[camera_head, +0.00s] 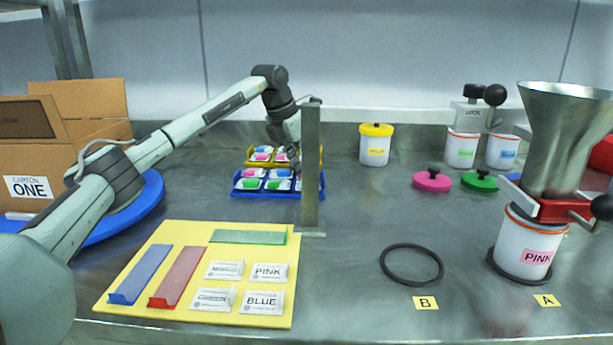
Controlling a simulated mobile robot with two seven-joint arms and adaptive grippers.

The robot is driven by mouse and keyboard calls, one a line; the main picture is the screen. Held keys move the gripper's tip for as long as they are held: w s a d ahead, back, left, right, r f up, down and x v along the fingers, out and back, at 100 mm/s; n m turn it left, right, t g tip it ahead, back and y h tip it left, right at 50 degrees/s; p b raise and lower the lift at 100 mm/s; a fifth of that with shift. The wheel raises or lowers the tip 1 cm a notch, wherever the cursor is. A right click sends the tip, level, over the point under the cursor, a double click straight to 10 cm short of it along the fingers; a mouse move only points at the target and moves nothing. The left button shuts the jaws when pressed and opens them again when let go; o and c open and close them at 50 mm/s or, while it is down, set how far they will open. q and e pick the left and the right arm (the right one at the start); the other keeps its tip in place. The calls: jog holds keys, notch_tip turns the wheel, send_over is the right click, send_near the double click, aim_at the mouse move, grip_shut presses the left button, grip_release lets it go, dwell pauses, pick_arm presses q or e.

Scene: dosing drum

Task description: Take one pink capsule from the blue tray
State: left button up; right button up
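The blue tray (262,195) sits in the middle of the steel table, with pink and green capsules in white compartments. Green capsules (250,184) are in the front compartments. My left gripper (294,160) points down over the back right part of the tray. Its fingertips are small and partly hidden, so I cannot tell whether they are open or touch a capsule. My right gripper is not in view.
A metal post (310,170) stands close to the tray's right side. A yellow board (190,232) with labels lies in front. A carton (60,155) stands left; the funnel (565,130) stands right.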

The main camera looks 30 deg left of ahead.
pick_arm(q)
jog(key=shift+s+f, duration=0.1)
jog(key=shift+f, duration=0.2)
